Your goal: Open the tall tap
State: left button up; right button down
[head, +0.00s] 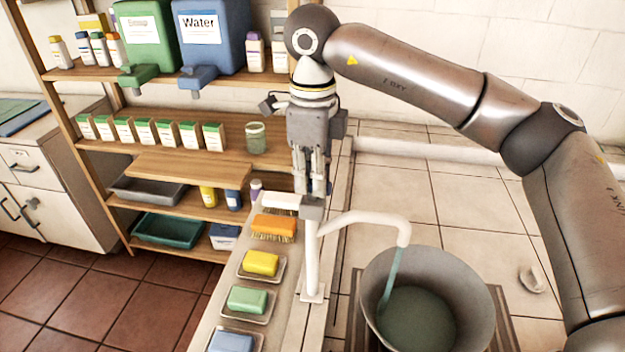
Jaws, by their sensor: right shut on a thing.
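The tall tap (311,262) is a white upright post on the counter's edge, with a spout curving right over a round grey basin (370,318). Its grey handle (313,211) sits at the top of the post. My right gripper (314,192) points down from above and is shut on the handle; the fingers partly hide it. A blue-green stream (393,272) runs from the spout down into the basin, where blue-green water (420,322) stands. My left gripper is not in view.
Soap bars on dishes, including a yellow one (261,263), and an orange brush (273,226) line the ledge left of the tap. A wooden shelf (190,160) with bottles, boxes and a blue Water dispenser (212,42) stands behind. Tiled counter right of the basin is mostly clear.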

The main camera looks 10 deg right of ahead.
jog(key=shift+r+n, duration=0.1)
jog(key=shift+n, duration=0.5)
jog(key=c, duration=1.4)
grip_release()
notch_tip(320, 180, up, 12)
jog(key=shift+f, duration=0.1)
